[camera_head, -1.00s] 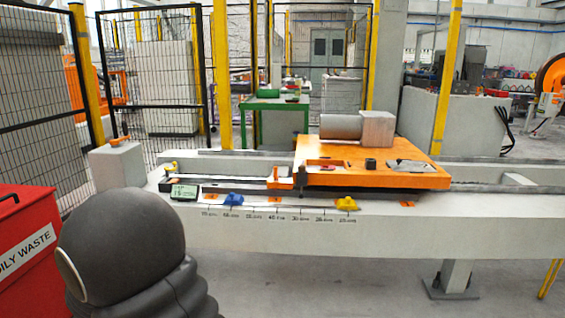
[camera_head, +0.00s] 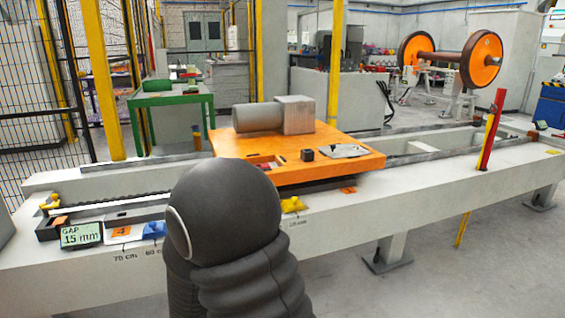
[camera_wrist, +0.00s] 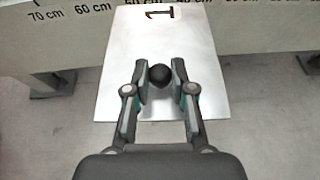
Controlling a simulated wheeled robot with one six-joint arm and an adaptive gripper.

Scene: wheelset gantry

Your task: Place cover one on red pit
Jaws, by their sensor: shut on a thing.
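Cover one is a flat silvery plate (camera_wrist: 215,75) marked with a black "1", seen in the wrist view. A round black knob (camera_wrist: 161,76) stands on it. My gripper (camera_wrist: 160,78) is shut on this knob, one finger on each side. The plate is held out over the floor, beside the pale beam with the centimetre scale. In the head view, my dark arm hides the gripper and plate. A small red recess (camera_head: 264,163), apparently the red pit, shows in the orange platform (camera_head: 365,164), partly hidden by my arm.
A grey cylinder and block (camera_head: 298,114) lie on the platform, with a small black block (camera_head: 307,154) and a grey plate (camera_head: 343,151). A yellow piece (camera_head: 292,204), a blue piece (camera_head: 153,229) and a gap display (camera_head: 81,235) sit along the beam's front. A red post (camera_head: 491,130) stands right.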

